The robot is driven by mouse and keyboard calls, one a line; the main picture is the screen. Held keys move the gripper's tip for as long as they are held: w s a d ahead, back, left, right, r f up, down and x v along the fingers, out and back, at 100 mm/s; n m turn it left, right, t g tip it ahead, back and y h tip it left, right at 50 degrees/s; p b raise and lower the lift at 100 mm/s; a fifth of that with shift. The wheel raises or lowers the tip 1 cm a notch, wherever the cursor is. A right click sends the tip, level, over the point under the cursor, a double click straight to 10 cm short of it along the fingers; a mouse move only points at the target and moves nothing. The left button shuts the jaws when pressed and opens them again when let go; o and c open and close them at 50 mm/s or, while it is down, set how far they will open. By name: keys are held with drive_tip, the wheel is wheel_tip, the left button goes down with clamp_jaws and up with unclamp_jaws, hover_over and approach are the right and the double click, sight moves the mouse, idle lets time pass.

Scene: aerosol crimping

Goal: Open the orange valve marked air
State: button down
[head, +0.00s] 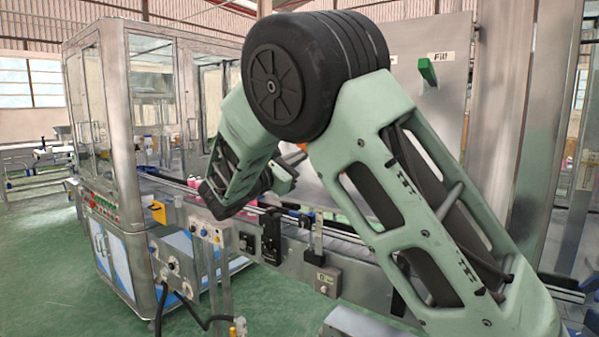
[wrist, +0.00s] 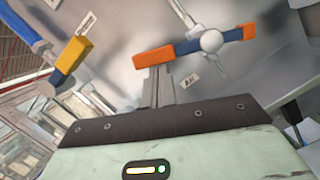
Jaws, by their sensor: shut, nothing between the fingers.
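The orange valve handle (wrist: 240,34) shows in the wrist view as a bar with orange ends, dark blue stretches and a pale round hub. A small tag reading "Air" (wrist: 189,82) is on the panel below it. My gripper (wrist: 160,72) is shut and empty, its fingers pointing up at the handle's left orange end. The fingertips overlap that end in the picture; I cannot tell whether they touch it. In the head view my gripper (head: 284,178) is partly hidden by my arm, and only a bit of orange (head: 303,148) shows beside it.
A yellow-and-blue handle (wrist: 75,55) with its own tag is at the left of the wrist view. A green handle (head: 428,72) marked "Fill" is on the steel panel. A conveyor with pink containers (head: 192,183) runs below, beside a glazed machine cabinet (head: 103,110).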

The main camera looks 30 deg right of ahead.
drive_tip(key=s+d+r+m+g+y+b, duration=0.1)
drive_tip(key=r+m+b, duration=0.4)
drive_tip(key=m+b, duration=0.5)
drive_tip(key=s+m+g, duration=0.1)
drive_tip(key=s+m, duration=0.1)
drive_tip(key=m, duration=0.1)
drive_tip(key=shift+s+d+r+m+g+y, duration=0.15)
drive_tip(key=shift+s+r+m+g+y, duration=0.2)
drive_tip(key=shift+s+m+g+y, duration=0.05)
drive_tip(key=shift+r+b, duration=0.1)
drive_tip(key=shift+b, duration=0.2)
